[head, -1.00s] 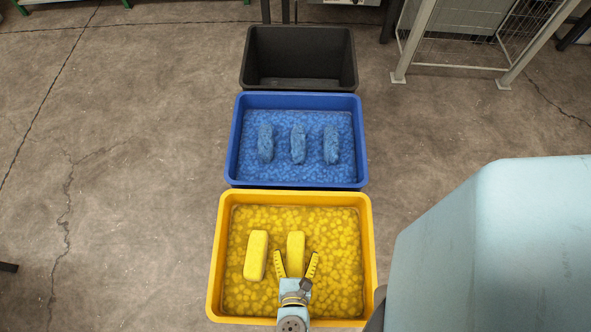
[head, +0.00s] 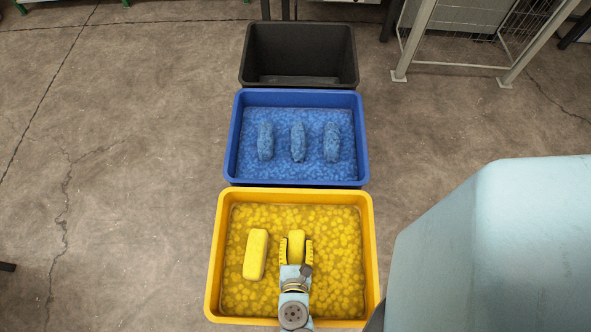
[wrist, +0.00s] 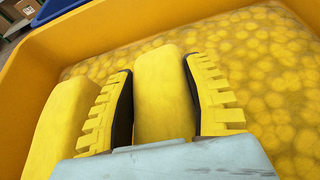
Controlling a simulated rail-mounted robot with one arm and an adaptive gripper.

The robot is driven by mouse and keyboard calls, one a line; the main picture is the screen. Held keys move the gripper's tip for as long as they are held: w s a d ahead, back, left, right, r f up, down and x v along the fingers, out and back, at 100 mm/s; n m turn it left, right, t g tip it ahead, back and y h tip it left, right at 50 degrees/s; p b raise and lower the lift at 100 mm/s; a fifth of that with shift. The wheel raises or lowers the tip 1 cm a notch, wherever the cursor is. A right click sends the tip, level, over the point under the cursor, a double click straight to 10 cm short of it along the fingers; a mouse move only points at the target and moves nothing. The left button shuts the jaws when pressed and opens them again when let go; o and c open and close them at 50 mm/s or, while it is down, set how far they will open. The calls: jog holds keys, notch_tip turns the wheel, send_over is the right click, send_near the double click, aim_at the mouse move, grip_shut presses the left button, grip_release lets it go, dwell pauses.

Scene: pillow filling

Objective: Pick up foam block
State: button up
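Two yellow foam blocks lie in the yellow bin (head: 213,255). The left foam block (head: 255,254) lies free, slightly tilted in the picture. The right foam block (head: 297,238) is between the two yellow ribbed fingers of my gripper (head: 296,246). In the wrist view the dark finger pads lie along both sides of this block (wrist: 162,95), and the fingers look shut on it. The block's near end is hidden by my gripper's body. The left block (wrist: 70,115) shows just left of the left finger. The held block looks still low in the bin.
The yellow bin's bottom is covered with yellow pieces. An empty black bin (head: 300,80) stands farther back. A metal wire rack (head: 460,45) stands at the back right.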

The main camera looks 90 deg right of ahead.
dwell(0.3)
jog(key=shift+r+p, duration=0.65)
jog(key=shift+r, duration=0.7)
jog(key=s+d+r, duration=0.2)
jog(key=d+r, duration=0.3)
jog(key=d, duration=0.1)
jog(key=s+d+r+p, duration=0.1)
jog(key=s+d+r, duration=0.1)
jog(key=d+r, duration=0.3)
jog(key=shift+s+d+r+p, duration=0.25)
jog(key=shift+s+d+p, duration=0.05)
jog(key=shift+d, duration=0.8)
